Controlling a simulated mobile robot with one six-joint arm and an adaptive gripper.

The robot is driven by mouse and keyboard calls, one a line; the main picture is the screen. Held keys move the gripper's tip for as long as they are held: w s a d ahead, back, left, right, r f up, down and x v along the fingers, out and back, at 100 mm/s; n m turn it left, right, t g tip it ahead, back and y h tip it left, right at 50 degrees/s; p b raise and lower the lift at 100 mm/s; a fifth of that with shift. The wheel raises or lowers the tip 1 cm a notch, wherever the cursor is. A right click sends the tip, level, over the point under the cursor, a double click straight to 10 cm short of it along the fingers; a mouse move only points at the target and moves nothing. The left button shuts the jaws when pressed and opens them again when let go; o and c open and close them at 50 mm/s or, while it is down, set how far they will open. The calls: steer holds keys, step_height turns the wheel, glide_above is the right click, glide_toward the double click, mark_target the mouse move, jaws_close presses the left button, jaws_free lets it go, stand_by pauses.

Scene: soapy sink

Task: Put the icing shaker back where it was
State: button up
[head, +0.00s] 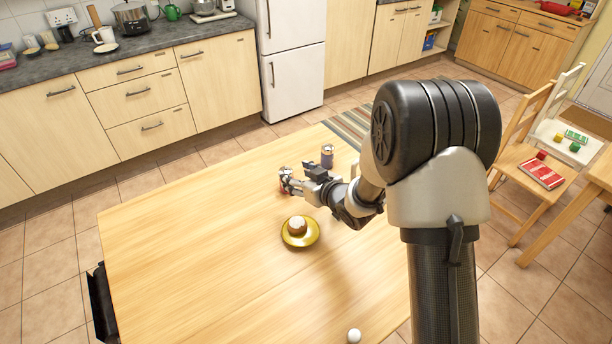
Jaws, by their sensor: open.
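Two small can-like containers stand near the far edge of the wooden table (190,255). One is reddish with a pale top (284,176); the other is bluish-purple with a reddish top (327,156). I cannot tell from their markings which is the icing shaker. My gripper (289,184) is open, low over the table, with its fingers at the reddish container and partly covering it. Whether the fingers touch it is too small to tell. The bluish container stands upright, apart from the fingers, behind my gripper.
A small white ball-like thing (354,336) lies at the near table edge. The table's left side is clear. Chairs (529,163) stand to the right.

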steer(key=v, duration=0.5)
steer(key=shift+p, duration=0.4)
steer(key=s+d+r+m+g+h, duration=0.1)
steer(key=s+d+r+m+h, duration=0.1)
steer(key=s+d+r+h, duration=0.3)
steer(key=s+d+r+m+h, duration=0.2)
steer(key=s+d+r, duration=0.1)
steer(key=d+r, duration=0.45)
steer(key=s+r+m+g, duration=0.2)
steer(key=s+g, duration=0.3)
steer(key=s, duration=2.1)
steer(key=shift+s+d+r+m+g, duration=0.3)
steer(key=shift+s+d+r+m, duration=0.15)
steer(key=shift+r, duration=0.25)
